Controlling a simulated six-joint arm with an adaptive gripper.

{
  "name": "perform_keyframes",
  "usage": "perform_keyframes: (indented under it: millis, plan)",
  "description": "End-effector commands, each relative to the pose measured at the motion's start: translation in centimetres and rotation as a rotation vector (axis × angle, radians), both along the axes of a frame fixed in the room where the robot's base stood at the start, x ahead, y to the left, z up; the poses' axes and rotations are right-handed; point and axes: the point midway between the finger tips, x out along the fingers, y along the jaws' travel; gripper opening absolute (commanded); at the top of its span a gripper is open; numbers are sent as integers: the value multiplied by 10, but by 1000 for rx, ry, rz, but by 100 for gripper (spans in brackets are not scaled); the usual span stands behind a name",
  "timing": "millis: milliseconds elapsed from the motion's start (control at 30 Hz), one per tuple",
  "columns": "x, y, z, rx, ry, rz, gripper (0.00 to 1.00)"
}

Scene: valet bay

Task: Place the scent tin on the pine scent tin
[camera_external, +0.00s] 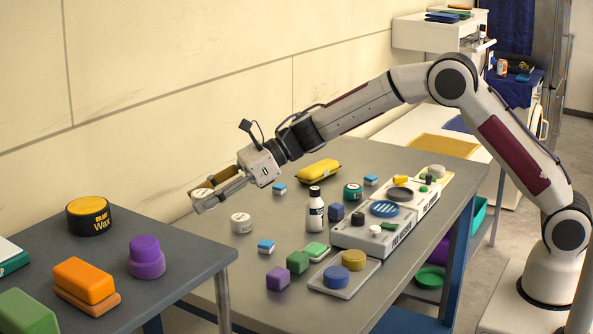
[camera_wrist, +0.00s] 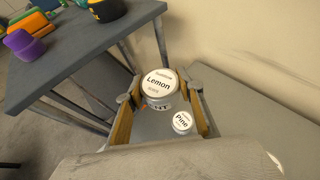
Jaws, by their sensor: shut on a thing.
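My gripper (camera_external: 203,193) is shut on a round white scent tin labelled Lemon (camera_wrist: 158,84), held above the table; the tin sits between both fingertips in the wrist view. In the external view the tin is mostly hidden by the fingers. The pine scent tin (camera_external: 241,223), small, round and white, stands upright on the grey table below and to the right of my gripper. It also shows in the wrist view (camera_wrist: 182,122), its label reading Pine, below the lemon tin. The two tins are apart.
A yellow case (camera_external: 318,171) lies behind.

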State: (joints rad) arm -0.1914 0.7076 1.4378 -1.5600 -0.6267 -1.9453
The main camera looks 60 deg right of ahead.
Motion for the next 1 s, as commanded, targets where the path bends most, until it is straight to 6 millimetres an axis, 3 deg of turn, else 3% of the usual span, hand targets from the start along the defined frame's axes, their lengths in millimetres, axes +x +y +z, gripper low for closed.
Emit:
perform_keyframes:
  millis: [33,100,500,1000]
  plan:
    - [-2,11,1,0,-1,-20,15]
    - [-1,16,-1,0,1,-60,15]
    - [15,-13,-18,-1,0,-220,15]
    - [19,-20,-21,-2,-4,-242,15]
